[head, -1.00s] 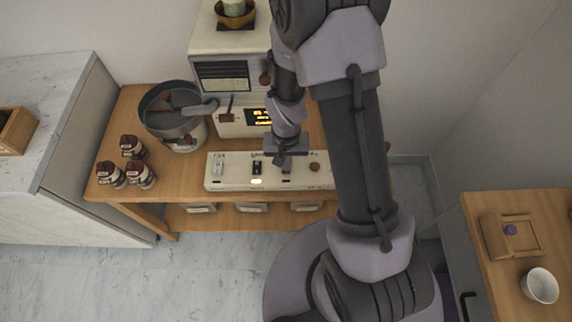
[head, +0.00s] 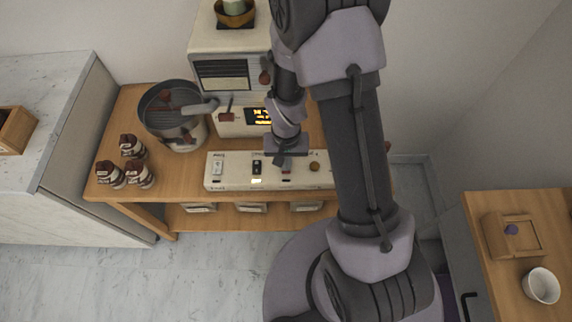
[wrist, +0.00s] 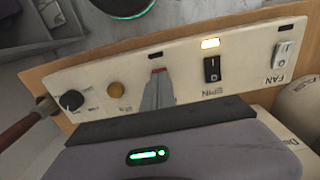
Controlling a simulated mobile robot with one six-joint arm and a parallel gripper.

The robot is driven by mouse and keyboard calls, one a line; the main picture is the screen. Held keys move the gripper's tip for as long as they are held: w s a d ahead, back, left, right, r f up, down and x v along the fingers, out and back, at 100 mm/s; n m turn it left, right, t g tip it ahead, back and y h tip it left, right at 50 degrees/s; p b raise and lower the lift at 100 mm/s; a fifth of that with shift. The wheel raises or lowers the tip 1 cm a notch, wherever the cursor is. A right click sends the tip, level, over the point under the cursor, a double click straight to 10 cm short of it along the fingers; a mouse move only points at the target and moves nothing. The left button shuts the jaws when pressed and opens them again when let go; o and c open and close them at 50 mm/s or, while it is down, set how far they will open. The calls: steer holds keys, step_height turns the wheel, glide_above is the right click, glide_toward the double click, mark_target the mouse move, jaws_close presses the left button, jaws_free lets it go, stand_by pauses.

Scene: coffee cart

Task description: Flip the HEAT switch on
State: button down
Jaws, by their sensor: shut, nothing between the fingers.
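The white control panel (head: 233,183) stands at the front of the wooden cart; it also fills the upper part of the wrist view (wrist: 130,75). My gripper (wrist: 158,88) is shut and empty, its fingertips right at a red switch (wrist: 158,70), between the SPIN switch and an amber button. I take this for the HEAT switch; its label is hidden behind my fingers, as is most of the switch. The lamp (wrist: 155,55) beside it is dark. I cannot tell whether fingers and switch touch. In the head view my gripper (head: 281,164) is over the panel.
The black SPIN switch (wrist: 211,69) has a lit lamp (wrist: 210,43). The white FAN switch (wrist: 283,52) has a dark lamp. An amber button (wrist: 116,89) and black knob (wrist: 71,100) sit on the other side. A roaster drum (head: 172,115) and several jars (head: 140,174) stand left.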

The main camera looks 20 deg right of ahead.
steer(key=shift+f+b, duration=0.6)
steer(key=shift+f, duration=0.1)
step_height(320, 180, up, 7)
steer(key=p, duration=0.5)
steer(key=shift+r, duration=0.1)
stand_by(0.4)
step_height(320, 180, up, 15)
steer(key=t+b, duration=0.2)
steer(key=t, duration=0.1)
steer(key=s+a+r+t+y+b, duration=0.1)
steer(key=s+a+r, duration=0.3)
steer(key=s+r, duration=0.8)
steer(key=shift+s+m+t+y+b, duration=0.3)
steer(key=shift+s+m+t+y, duration=0.15)
steer(key=shift+t, duration=0.45)
